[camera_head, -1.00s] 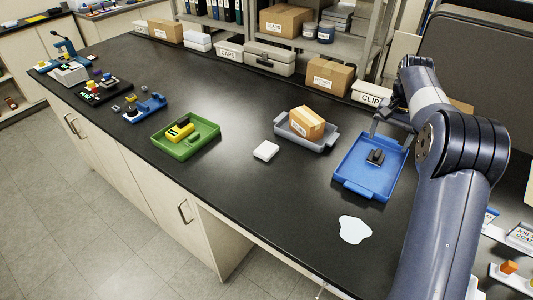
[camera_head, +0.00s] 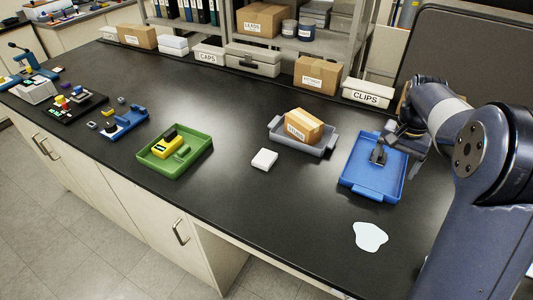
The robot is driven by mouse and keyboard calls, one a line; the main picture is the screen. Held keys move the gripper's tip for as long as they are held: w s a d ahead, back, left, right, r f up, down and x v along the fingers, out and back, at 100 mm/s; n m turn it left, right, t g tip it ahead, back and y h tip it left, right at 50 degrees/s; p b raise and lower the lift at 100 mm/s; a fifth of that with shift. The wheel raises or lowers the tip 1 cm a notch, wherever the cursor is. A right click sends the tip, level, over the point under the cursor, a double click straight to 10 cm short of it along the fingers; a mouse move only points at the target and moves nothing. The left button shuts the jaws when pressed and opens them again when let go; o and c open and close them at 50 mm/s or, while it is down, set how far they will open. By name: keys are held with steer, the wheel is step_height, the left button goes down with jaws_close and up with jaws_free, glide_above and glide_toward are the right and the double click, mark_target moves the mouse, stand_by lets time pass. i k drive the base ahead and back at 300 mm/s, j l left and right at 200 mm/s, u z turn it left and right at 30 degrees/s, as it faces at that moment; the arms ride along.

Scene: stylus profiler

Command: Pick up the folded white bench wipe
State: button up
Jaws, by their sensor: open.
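The folded white bench wipe (camera_head: 264,159) is a small, thick white square lying flat on the black bench, between the green tray and the grey tray. My gripper (camera_head: 386,141) is over the far part of the blue tray (camera_head: 361,187), well to the right of the wipe and apart from it. Its jaws are small in this view and partly hidden by my arm. They are open. A small dark block (camera_head: 378,157) shows in the blue tray close to the gripper; I cannot tell whether they touch.
A grey tray (camera_head: 328,149) holding a cardboard box (camera_head: 304,126) stands just right of the wipe. A green tray (camera_head: 157,173) with a yellow item is to its left. A flat white puddle-like patch (camera_head: 369,237) lies nearer the front edge. Bench around the wipe's front is clear.

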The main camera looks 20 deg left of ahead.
mark_target(265, 158)
steer(key=j+u, duration=0.1)
steer(key=j, duration=0.4)
steer(key=i+j, duration=0.1)
steer(key=j, duration=0.35)
steer(key=i+j+u, duration=0.15)
steer(key=j, duration=0.35)
steer(key=k, duration=0.05)
